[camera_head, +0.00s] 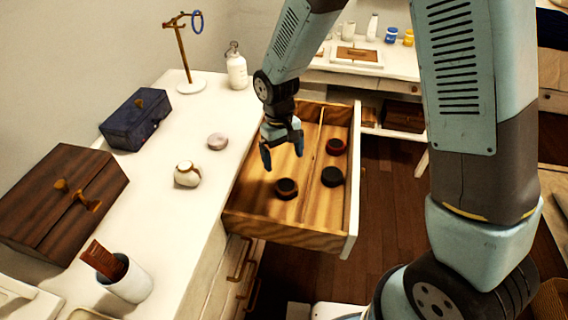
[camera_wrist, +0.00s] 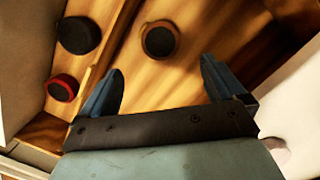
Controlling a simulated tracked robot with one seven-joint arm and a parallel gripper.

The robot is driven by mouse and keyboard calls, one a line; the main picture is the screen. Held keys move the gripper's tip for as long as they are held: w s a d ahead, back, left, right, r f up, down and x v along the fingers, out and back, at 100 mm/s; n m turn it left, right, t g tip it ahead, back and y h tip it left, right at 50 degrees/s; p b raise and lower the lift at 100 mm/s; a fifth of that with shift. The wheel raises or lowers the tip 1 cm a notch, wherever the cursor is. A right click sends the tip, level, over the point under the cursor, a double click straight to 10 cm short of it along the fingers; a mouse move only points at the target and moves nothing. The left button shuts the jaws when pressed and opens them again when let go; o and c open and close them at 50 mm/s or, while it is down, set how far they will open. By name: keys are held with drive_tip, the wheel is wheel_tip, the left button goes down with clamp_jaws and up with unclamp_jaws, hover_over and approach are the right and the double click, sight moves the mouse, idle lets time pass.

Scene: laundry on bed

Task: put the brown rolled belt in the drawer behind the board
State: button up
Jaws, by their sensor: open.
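The brown rolled belt (camera_head: 286,188) lies flat in the left compartment of the open wooden drawer (camera_head: 290,236). It also shows in the wrist view (camera_wrist: 159,40), ahead of my fingertips and apart from them. My gripper (camera_head: 282,156) is open and empty, over the left compartment and farther back than the belt. Its two blue fingers show in the wrist view (camera_wrist: 161,66). A thin board (camera_head: 314,143) divides the drawer lengthwise. On its right side lie a black rolled belt (camera_head: 331,176) and a dark red one (camera_head: 335,146).
On the white top left of the drawer are a white round jar (camera_head: 187,174), a pale puck (camera_head: 217,141), a blue box (camera_head: 136,120), a wooden box (camera_head: 62,201) and a cup (camera_head: 126,280). The drawer walls and board stand around my gripper.

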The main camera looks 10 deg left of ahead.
drive_tip(key=shift+r, duration=0.25)
drive_tip(key=w+d+r+m+t+y, duration=0.1)
drive_tip(key=d+r+m+t+y, duration=0.2)
drive_tip(key=d+r, duration=1.55)
drive_tip(key=s+d+r+m+t+h, duration=0.1)
drive_tip(key=s+d+r+m+t, duration=0.3)
drive_tip(key=s+d+r, duration=0.8)
drive_tip(key=shift+s+d+r+m+h, duration=0.2)
drive_tip(key=shift+s+d+m+h, duration=0.2)
drive_tip(key=shift+s+d+m, duration=0.15)
